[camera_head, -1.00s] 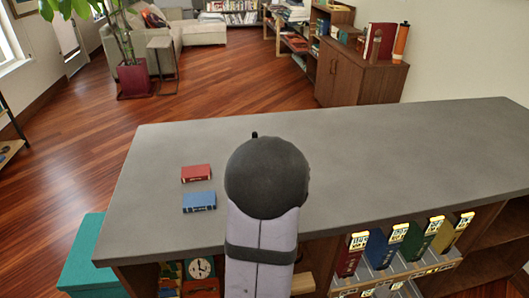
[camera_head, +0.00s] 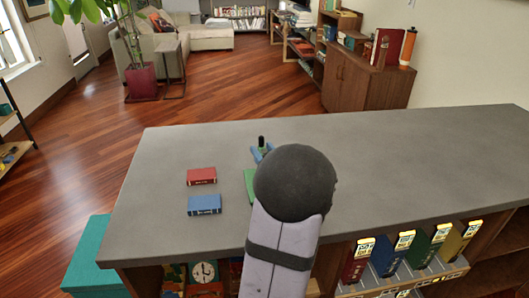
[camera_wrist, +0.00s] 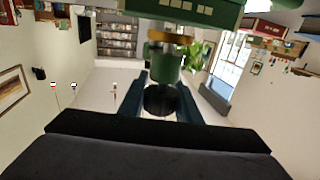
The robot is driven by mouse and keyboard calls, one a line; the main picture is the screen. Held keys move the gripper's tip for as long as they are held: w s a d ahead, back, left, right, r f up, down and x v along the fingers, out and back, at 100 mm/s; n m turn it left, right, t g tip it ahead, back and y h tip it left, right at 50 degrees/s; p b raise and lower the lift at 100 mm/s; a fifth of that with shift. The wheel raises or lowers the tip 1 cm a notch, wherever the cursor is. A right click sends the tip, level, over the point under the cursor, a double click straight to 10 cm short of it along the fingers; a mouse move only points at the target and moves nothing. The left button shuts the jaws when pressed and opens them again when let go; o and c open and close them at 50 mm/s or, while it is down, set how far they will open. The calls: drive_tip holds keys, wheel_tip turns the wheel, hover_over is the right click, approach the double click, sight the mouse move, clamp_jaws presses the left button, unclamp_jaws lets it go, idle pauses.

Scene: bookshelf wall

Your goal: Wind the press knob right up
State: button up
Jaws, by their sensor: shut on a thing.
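The green press (camera_head: 249,184) stands on the grey counter in the head view, mostly hidden behind my dark round arm joint. A dark upright tip (camera_head: 262,141) shows above the joint, with blue parts beside it. In the wrist view, the green press body (camera_wrist: 190,12) spans the top edge, with a gold collar (camera_wrist: 168,38) and a green stem below it. The dark press knob (camera_wrist: 160,99) lies between the two dark blue fingers of my gripper (camera_wrist: 160,90), which is shut on it. How far the knob is wound cannot be seen.
A red book (camera_head: 201,176) and a blue book (camera_head: 204,204) lie on the grey counter (camera_head: 400,160) left of the press. Several upright coloured books (camera_head: 388,254) stand at the front right below the counter edge. The right of the counter top is clear.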

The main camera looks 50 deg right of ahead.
drive_tip(key=o, duration=1.1)
drive_tip(key=shift+r, duration=0.1)
drive_tip(key=shift+c, duration=0.2)
drive_tip(key=shift+s+a, duration=0.1)
drive_tip(key=shift+s, duration=0.2)
drive_tip(key=b+v, duration=0.1)
drive_tip(key=v, duration=0.5)
drive_tip(key=shift+s+a, duration=0.2)
drive_tip(key=shift+a, duration=0.05)
